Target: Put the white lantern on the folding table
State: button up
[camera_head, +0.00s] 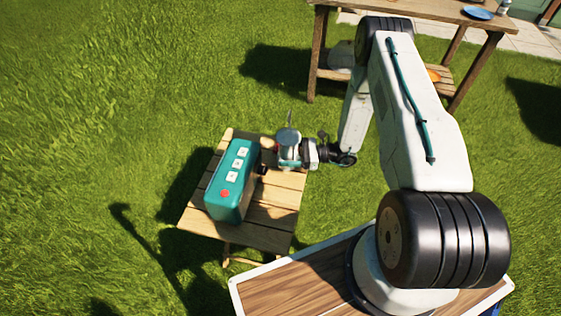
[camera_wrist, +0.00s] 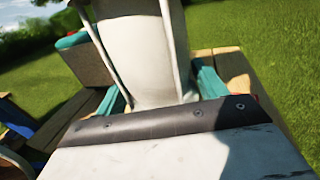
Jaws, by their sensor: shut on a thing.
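The white lantern (camera_head: 287,152) has a pale body, a grey round top and a thin upright handle. My gripper (camera_head: 290,157) reaches in from the right and is shut on it. In the wrist view the lantern's white body (camera_wrist: 145,55) stands between the teal fingers of my gripper (camera_wrist: 160,92). The lantern is at the back right edge of the small wooden folding table (camera_head: 270,215). It looks upright. I cannot tell whether its base touches the slats. The table's slats also show in the wrist view (camera_wrist: 232,68).
A teal box (camera_head: 233,180) with white labels and a red dot stands on the folding table, left of the lantern. The table's front right slats are clear. A larger wooden table (camera_head: 440,12) with a blue plate (camera_head: 479,13) stands at the back right. Grass surrounds both.

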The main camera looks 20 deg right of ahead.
jog(key=shift+s+x, duration=0.2)
jog(key=shift+x, duration=0.85)
jog(key=shift+a+f, duration=0.2)
jog(key=shift+f, duration=1.65)
jog(key=shift+f, duration=0.1)
jog(key=o, duration=1.3)
